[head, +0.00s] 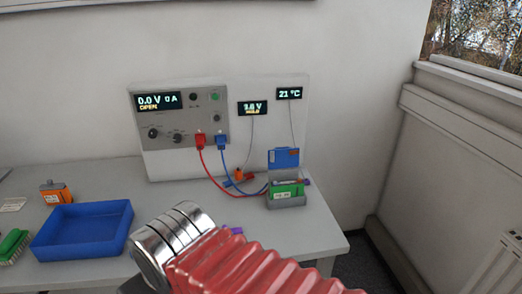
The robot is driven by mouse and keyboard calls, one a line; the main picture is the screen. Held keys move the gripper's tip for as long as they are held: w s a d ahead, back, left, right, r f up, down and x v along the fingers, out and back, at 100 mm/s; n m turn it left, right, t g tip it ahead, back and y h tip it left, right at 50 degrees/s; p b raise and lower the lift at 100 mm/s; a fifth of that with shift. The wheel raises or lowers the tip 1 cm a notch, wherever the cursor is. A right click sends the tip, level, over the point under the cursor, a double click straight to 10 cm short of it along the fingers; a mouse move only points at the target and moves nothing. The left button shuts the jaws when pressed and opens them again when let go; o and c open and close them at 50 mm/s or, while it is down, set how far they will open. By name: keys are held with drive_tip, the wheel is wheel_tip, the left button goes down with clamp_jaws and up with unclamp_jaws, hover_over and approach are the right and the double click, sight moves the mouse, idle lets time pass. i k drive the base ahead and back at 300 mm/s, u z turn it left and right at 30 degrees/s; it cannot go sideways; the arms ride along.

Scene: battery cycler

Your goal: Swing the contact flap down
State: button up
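The contact flap (284,158) is a blue panel standing upright at the back of a small grey holder (288,204) near the right end of the table. A green battery cell (286,189) sits in the holder, in front of and below the raised flap. The red and blue leads run to the holder's left side. My arm, with a red ribbed sleeve and metal rings, crosses the bottom of the view in front of the table. My gripper cannot be made out in this view.
The cycler (178,150) stands at the back, its display reading 0.0 V and OPEN. Red and blue clips (240,177) lie left of the holder. A blue tray (84,229), an orange item (56,192) and a green brush-like item (14,246) are at left. A small purple bit (234,230) shows beside my arm.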

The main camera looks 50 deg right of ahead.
sight(284, 157)
drive_tip(key=u, duration=0.5)
drive_tip(key=k, duration=1.2)
drive_tip(key=z, duration=1.85)
drive_tip(key=i, duration=0.75)
